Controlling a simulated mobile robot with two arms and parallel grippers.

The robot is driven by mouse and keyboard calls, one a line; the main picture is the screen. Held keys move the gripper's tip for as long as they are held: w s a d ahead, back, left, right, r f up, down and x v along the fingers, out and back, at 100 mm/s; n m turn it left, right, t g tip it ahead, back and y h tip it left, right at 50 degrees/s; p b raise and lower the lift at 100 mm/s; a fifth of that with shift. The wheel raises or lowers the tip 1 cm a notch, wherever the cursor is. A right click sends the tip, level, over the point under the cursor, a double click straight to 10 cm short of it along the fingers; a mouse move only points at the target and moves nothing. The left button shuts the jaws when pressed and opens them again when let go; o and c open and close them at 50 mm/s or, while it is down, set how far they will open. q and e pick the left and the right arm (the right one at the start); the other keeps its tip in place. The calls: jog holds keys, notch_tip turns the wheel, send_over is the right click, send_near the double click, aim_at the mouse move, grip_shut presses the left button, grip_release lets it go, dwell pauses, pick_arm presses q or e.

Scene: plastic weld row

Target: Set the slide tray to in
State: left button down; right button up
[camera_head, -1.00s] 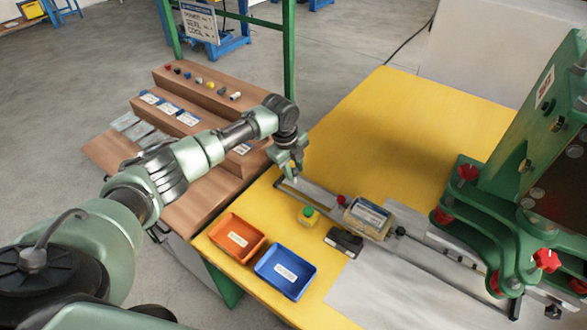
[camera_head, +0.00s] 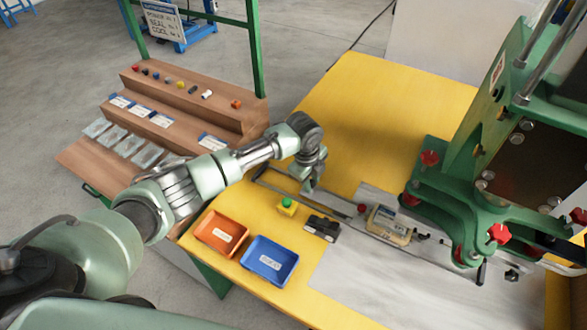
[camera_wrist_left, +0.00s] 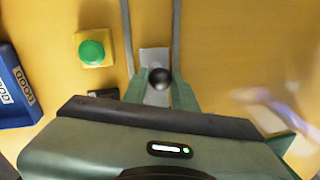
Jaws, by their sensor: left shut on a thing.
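The slide tray (camera_head: 345,207) is a long grey metal strip on rails that runs across the yellow table toward the green press (camera_head: 480,150). A pale, clear-topped box (camera_head: 389,225) rides on it, close to the press's left side. My left gripper (camera_head: 308,187) is over the rail's left part. In the left wrist view, my gripper (camera_wrist_left: 160,88) is shut on the tray's dark round knob (camera_wrist_left: 160,77), which shows between the fingers above a grey plate. The knob itself is hidden by the gripper in the head view. My right gripper is not in view.
An orange bin (camera_head: 222,233), a blue bin (camera_head: 270,261), a green button on a yellow box (camera_head: 287,206) and a black block (camera_head: 321,227) stand in front of the rail. The yellow table behind is clear.

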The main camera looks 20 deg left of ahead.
aim_at(320, 197)
pick_arm(q)
jog(key=shift+s+d, duration=0.15)
jog(key=shift+d, duration=0.7)
jog(key=shift+s+d, duration=0.1)
jog(key=shift+d, duration=0.75)
jog(key=c, duration=1.1)
grip_release()
jog(key=shift+s+a+r, duration=0.1)
jog(key=shift+s+r, duration=0.15)
jog(key=shift+r, duration=1.05)
jog(key=shift+s+a+r, duration=0.1)
jog(key=shift+s+r, duration=0.1)
jog(key=shift+r, duration=1.1)
jog(key=shift+s+a+r, duration=0.1)
jog(key=shift+s+r, duration=0.15)
jog(key=shift+r, duration=1.05)
